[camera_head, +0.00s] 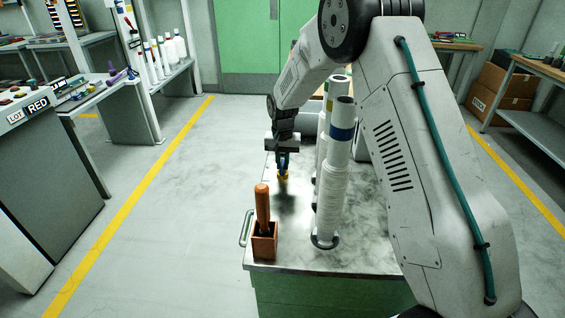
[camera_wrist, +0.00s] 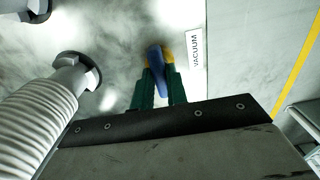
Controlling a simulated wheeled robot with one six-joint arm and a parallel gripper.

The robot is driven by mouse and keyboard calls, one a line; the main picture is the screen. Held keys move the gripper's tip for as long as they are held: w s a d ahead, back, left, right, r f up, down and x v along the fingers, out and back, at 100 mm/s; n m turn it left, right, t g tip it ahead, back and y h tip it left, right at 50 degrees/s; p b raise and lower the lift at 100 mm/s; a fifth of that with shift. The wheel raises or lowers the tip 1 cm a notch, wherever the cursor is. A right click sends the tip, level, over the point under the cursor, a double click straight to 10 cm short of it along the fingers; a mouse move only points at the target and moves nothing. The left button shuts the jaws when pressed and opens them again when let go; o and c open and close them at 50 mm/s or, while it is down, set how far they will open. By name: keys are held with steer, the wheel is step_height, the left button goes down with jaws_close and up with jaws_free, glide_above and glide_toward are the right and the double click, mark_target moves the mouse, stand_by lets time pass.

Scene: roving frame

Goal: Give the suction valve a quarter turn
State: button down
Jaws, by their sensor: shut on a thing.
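The suction valve shows in the wrist view as a blue lever (camera_wrist: 157,62) over a yellow body, beside a white label reading VACUUM (camera_wrist: 195,50). The lever lies roughly up and down in that picture, slightly tilted. My gripper (camera_wrist: 160,80) has its green fingers on either side of the lever and is shut on it. In the head view my gripper (camera_head: 283,160) points down at the metal bench top, with the yellow valve body (camera_head: 283,177) just below it. The fingers and arm hide part of the lever there.
White ribbed hose columns (camera_head: 332,190) stand upright just right of my gripper; one also shows at left in the wrist view (camera_wrist: 40,115). A copper-coloured box (camera_head: 265,242) with an orange-brown handle stands at the bench's front left. The bench top (camera_head: 300,255) is otherwise mostly clear nearby.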

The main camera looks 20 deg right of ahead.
mark_target(282, 164)
steer(key=c, duration=1.4)
jaws_free()
steer(key=shift+a, duration=0.1)
steer(key=shift+r, duration=0.1)
step_height(282, 164, up, 8)
steer(key=shift+f, duration=0.2)
steer(key=shift+r, duration=0.1)
